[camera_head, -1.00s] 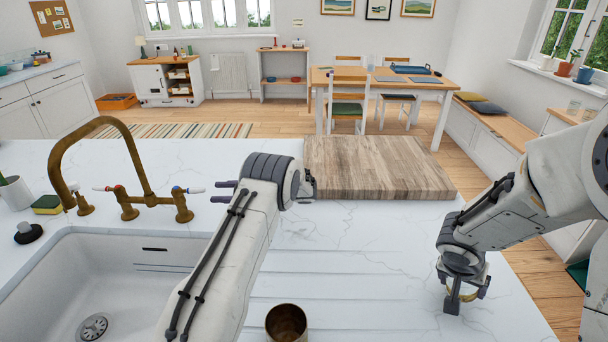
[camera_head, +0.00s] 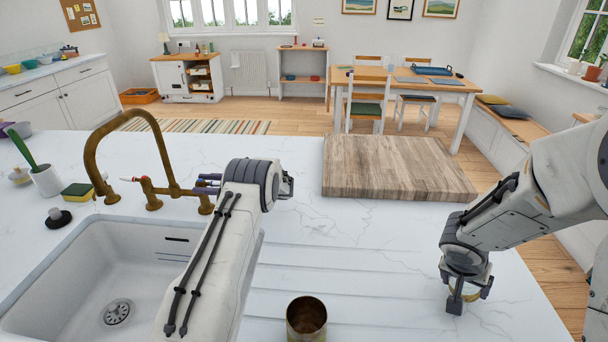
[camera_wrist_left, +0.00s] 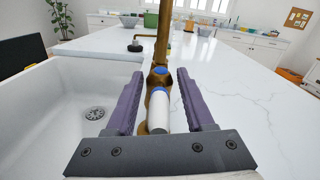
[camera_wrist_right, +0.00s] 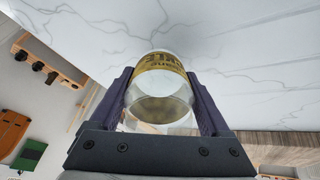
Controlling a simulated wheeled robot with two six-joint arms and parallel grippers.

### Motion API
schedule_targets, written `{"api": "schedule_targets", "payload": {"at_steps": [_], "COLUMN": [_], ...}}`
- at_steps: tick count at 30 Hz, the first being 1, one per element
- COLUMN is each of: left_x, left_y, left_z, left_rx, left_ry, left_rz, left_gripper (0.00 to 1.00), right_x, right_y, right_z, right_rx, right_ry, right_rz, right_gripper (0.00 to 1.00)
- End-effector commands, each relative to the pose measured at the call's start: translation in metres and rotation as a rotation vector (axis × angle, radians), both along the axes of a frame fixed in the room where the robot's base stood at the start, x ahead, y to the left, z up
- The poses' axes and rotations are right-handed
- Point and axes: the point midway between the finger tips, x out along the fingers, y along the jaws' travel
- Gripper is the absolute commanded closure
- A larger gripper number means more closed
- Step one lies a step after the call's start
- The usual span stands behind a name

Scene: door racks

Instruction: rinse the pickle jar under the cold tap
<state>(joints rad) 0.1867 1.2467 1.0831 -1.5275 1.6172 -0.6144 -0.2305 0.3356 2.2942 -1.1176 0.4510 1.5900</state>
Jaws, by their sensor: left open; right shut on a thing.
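The pickle jar (camera_wrist_right: 160,90) is clear glass with a yellow lettered label. My right gripper (camera_head: 463,300) is shut on it over the worktop's right end; the jar is mostly hidden in the head view. The brass tap (camera_head: 150,130) arches at the back of the white sink (camera_head: 62,282). Its red-marked lever (camera_head: 132,179) is free. The cold lever (camera_wrist_left: 158,112), white with a blue band, lies between the fingers of my open left gripper (camera_head: 208,184) in the left wrist view. I see gaps beside it.
A brass cup (camera_head: 306,318) stands at the worktop's front. A wooden board (camera_head: 395,168) lies at the back right. A sponge (camera_head: 77,191), a black plug (camera_head: 58,218) and a brush pot (camera_head: 46,181) stand left of the tap. The grooved drainer between the arms is mostly clear.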

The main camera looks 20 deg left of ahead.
Motion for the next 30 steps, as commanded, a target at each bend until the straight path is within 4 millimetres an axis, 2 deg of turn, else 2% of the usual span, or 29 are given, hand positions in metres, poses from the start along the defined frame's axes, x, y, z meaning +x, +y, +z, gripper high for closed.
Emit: {"api": "schedule_targets", "payload": {"at_steps": [8, 12, 30], "left_x": [0.0002, 0.0003, 0.0009], "left_y": [0.0009, 0.0008, 0.0006], "left_z": [-0.0001, -0.0001, 0.0003], "left_rx": [0.0, -0.001, 0.0], "left_ry": [0.0, 0.0, -0.001], "left_rz": [-0.001, -0.001, -0.003], "left_gripper": [0.47, 1.0, 1.0], "right_x": [0.0003, 0.0003, 0.0002], "right_y": [-0.0002, -0.0002, -0.0002], "right_z": [0.0003, 0.0003, 0.0004], "right_rx": [0.0, 0.0, 0.0], "right_ry": [-0.001, -0.001, -0.001], "right_rz": [0.0, 0.0, 0.0], "right_gripper": [0.87, 0.87, 0.87]}}
